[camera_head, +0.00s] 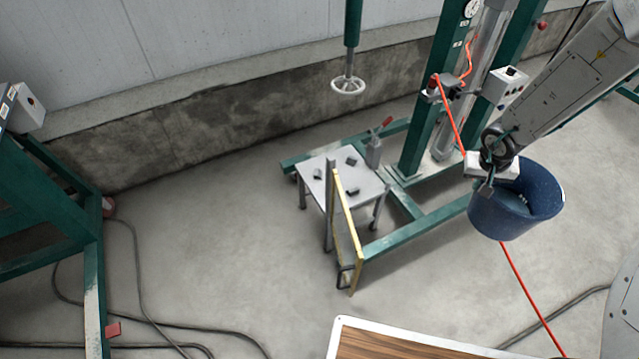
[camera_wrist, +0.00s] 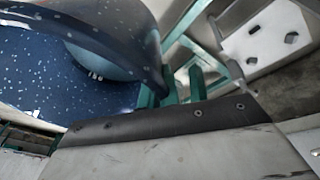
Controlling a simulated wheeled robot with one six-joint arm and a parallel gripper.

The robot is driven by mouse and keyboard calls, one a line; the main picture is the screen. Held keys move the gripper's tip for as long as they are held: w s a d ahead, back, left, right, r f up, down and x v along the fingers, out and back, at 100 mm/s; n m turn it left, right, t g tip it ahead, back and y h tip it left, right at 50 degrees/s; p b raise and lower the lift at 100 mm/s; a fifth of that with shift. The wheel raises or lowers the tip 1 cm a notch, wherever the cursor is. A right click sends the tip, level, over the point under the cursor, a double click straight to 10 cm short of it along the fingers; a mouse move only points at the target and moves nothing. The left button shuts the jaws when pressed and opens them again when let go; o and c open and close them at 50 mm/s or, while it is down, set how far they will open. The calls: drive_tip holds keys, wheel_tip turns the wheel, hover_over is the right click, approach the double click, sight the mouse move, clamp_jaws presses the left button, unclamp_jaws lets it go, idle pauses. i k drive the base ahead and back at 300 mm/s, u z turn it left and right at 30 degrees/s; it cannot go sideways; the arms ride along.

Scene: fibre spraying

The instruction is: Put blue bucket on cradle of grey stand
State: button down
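The blue bucket (camera_head: 514,212), dark with pale speckles, hangs off the floor from my gripper (camera_head: 488,186) at the right of the head view. My gripper is shut on its near-left rim, and the bucket looks slightly tilted. In the wrist view the bucket (camera_wrist: 40,65) fills the upper left, its speckled inside showing. The grey stand (camera_head: 318,191) is a low table left of the bucket, with several small dark blocks on its top that look like the cradle. The stand's pale top (camera_wrist: 265,45) also shows at the upper right of the wrist view, apart from the bucket.
A yellow-edged panel (camera_head: 346,235) stands upright at the stand's front. A green press frame (camera_head: 420,130) rises behind; a handwheel (camera_head: 348,86) hangs above. A red hose (camera_head: 520,285) runs below the bucket.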

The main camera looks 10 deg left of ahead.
sight(341, 177)
drive_tip(key=u, duration=1.85)
drive_tip(key=i, duration=1.75)
drive_tip(key=z, duration=1.1)
